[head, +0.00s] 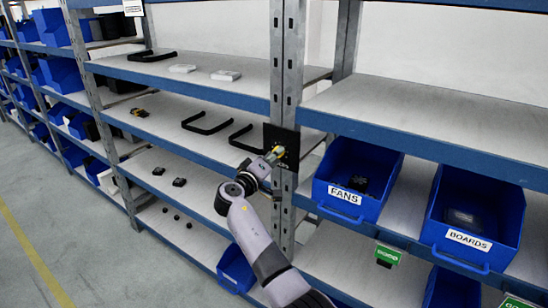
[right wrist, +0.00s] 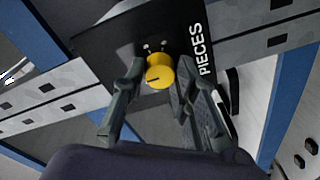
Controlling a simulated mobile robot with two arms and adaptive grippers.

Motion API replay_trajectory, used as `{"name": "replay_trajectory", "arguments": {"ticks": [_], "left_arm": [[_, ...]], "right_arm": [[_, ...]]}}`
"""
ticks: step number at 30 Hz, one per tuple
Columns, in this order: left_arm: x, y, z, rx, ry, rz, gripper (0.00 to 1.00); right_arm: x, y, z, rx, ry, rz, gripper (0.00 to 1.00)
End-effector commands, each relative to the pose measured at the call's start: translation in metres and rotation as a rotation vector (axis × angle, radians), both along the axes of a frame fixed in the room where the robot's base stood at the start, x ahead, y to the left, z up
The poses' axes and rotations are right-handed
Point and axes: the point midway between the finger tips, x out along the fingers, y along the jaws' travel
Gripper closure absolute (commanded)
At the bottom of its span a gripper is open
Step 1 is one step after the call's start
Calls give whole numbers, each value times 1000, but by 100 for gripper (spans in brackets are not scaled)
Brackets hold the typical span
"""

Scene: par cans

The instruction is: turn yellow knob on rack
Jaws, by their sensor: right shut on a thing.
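The yellow knob (right wrist: 159,71) sits on a black panel (right wrist: 108,42) with white lettering reading PIECES. A short dark line marks the knob's face. In the head view the black panel (head: 288,134) is fixed to the grey rack post. My right gripper (head: 276,153) reaches up to the panel there and largely hides the knob. In the right wrist view its two fingers stand on either side of the knob, shut on it. My left gripper is in neither view.
Blue bins labelled FANS (head: 338,207) and BOARDS (head: 450,247) stand on the shelf to the right of my arm. Black handle-like brackets (head: 207,122) lie on the shelf to the left. The floor (head: 75,235) at left is clear.

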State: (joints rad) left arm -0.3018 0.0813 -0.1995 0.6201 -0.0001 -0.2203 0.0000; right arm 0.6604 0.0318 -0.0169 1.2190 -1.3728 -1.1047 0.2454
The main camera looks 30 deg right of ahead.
Motion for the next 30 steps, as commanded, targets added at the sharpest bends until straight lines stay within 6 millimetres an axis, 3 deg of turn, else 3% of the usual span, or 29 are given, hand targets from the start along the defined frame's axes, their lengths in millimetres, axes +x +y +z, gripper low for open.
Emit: {"name": "replay_trajectory", "arguments": {"ticks": [14, 30], "left_arm": [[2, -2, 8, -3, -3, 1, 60], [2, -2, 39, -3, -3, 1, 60]], "right_arm": [[0, 1, 2, -51, 122, 2, 100], [1, 1, 5, -238, 577, 1, 100]]}}
